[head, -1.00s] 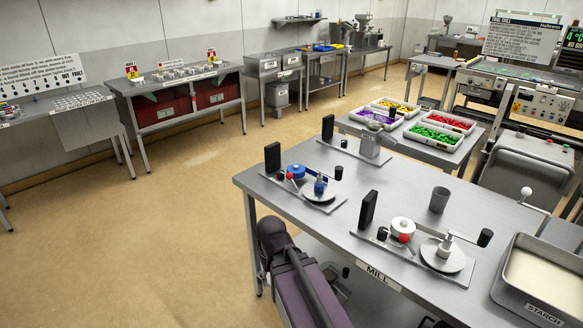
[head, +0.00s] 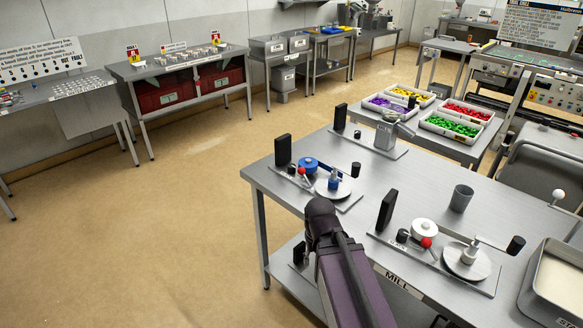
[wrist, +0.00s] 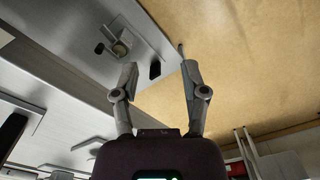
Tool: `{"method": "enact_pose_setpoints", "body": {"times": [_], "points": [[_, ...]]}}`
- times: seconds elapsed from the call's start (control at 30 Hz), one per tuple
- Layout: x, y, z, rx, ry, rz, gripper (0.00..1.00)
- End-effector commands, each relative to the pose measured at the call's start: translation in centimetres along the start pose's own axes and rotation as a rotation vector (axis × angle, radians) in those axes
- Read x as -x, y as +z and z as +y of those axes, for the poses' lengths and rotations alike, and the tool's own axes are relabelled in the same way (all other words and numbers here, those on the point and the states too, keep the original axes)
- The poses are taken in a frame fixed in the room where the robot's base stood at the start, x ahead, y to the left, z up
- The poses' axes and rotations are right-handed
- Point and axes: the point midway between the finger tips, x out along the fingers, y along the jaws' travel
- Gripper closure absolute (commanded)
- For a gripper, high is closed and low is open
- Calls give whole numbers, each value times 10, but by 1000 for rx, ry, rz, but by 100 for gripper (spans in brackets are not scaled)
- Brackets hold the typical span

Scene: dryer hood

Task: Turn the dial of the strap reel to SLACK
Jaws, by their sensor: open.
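I cannot tell for sure which thing is the strap reel; no dial marked SLACK can be read. The near unit has a white drum (head: 424,230), a red-balled lever (head: 426,243) and a grey disc (head: 467,262). The farther one has a blue drum (head: 308,164). My gripper (wrist: 159,72) is open and empty in the wrist view, its fingers wide apart. A small grey fitting (wrist: 122,46) on a metal surface lies beyond its left finger. My gripper is hidden in the head view.
My purple arm rises at the table's front edge in the head view. A dark cup (head: 461,198), a starch tray (head: 557,285) and an upright black plate (head: 387,210) stand on the table. Trays of coloured pieces (head: 451,125) stand behind. Open floor (head: 150,240) lies left.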

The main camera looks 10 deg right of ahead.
Motion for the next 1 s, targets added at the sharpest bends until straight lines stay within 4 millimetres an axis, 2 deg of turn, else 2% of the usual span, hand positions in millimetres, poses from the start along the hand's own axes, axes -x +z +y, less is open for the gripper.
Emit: {"method": "enact_pose_setpoints", "body": {"times": [0.03,0.1,0.27,0.37,0.47,0.67,1.0], "points": [[0,0,0,0,0,0,34],[0,-1,0,2,-1,0,19],[5,-15,0,25,-10,7,19],[12,-35,3,56,-23,16,19],[21,-64,3,112,-42,31,19],[46,-143,7,273,-91,82,19],[93,-291,21,582,-157,212,19]]}}
